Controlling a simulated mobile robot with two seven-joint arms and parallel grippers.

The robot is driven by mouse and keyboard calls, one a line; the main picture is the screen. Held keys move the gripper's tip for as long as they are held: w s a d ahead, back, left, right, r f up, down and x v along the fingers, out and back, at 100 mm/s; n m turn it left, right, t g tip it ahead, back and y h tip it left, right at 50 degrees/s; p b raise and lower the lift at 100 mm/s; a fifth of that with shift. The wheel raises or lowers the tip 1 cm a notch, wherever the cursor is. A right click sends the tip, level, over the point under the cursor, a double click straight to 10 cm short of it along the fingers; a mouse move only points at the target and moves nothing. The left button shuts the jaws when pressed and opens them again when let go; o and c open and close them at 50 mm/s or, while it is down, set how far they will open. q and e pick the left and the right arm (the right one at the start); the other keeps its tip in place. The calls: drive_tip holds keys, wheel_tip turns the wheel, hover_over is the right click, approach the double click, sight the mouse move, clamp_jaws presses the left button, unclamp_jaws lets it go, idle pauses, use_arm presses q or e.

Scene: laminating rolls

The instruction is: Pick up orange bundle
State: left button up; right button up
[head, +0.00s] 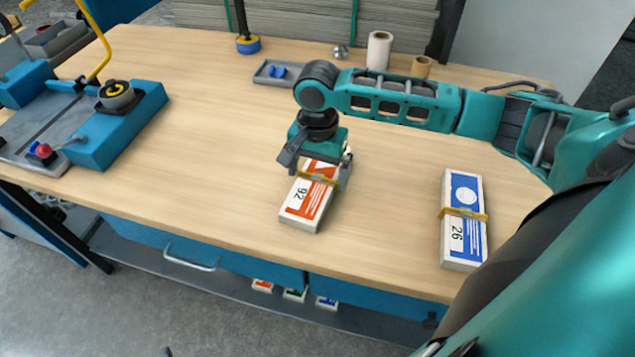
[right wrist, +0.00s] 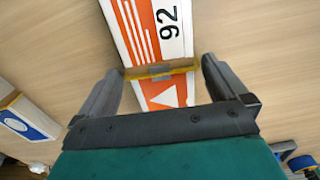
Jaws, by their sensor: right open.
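The orange bundle (head: 304,204) is a white and orange block marked 92 with a yellow band around it. It lies flat on the wooden table. My right gripper (head: 318,178) is over its far part, with one finger on each side. In the right wrist view the bundle (right wrist: 160,32) runs between the two open fingers of my gripper (right wrist: 160,80), with a visible gap at each side. Whether the fingertips touch the table cannot be told. My left gripper is not in view.
A blue bundle (head: 464,225) marked 26 lies to the right. A blue and grey machine (head: 105,130) with a yellow handle stands at the left. A small tray (head: 268,74) and white roll (head: 379,50) are at the back. Table left of the orange bundle is clear.

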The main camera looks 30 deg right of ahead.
drive_tip(key=shift+f, duration=0.45)
drive_tip(key=c, duration=1.2)
